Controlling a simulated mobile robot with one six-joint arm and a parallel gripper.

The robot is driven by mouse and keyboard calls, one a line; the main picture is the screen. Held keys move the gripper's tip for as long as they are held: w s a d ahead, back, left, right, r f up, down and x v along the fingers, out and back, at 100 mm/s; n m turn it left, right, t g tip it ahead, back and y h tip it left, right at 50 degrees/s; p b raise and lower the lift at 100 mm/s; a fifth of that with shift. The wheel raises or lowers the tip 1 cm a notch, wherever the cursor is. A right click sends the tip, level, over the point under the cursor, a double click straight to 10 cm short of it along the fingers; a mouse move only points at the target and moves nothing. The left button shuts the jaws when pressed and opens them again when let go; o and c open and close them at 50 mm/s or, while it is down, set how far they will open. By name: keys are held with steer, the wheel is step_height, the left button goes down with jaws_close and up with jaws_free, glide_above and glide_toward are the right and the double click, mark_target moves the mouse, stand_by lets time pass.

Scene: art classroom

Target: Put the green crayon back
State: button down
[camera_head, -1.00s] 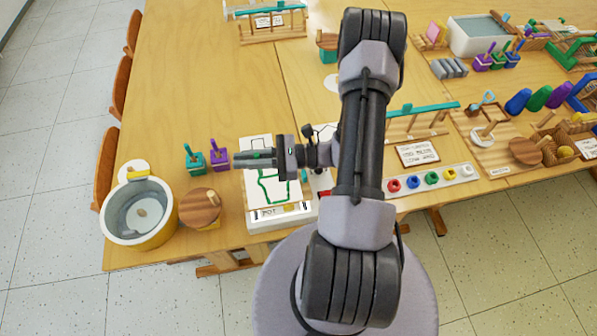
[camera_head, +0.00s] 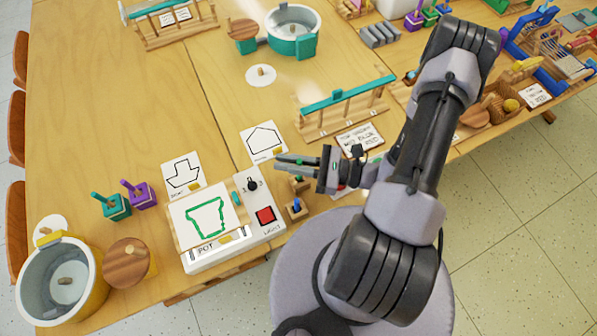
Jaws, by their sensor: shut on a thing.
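My gripper (camera_head: 279,161) is near the middle of the picture, its fingers pointing left above the table. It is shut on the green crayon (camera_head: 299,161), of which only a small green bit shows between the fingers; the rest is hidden. Just below the gripper are small wooden blocks (camera_head: 297,187), partly covered by my arm. The nearer one (camera_head: 296,210) has a blue piece in it. I cannot tell whether the crayon touches them. A white drawing box (camera_head: 262,229) lies to the left, with a green pot outline on its sheet (camera_head: 200,218) and a label reading POT.
The box has a black knob (camera_head: 252,185) and red button (camera_head: 265,215). Shape cards (camera_head: 183,174) (camera_head: 263,142) lie behind it. A wooden rack with a teal bar (camera_head: 345,100) stands behind my gripper. A yellow pot (camera_head: 60,280) is at front left.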

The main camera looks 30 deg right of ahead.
step_height(320, 180, down, 4)
steer(key=shift+f+b, duration=0.2)
steer(key=shift+b, duration=0.7)
steer(key=shift+r, duration=0.15)
steer(key=c, duration=1.9)
jaws_free()
steer(key=shift+f, duration=0.2)
steer(key=o, duration=0.4)
steer(key=shift+r, duration=0.1)
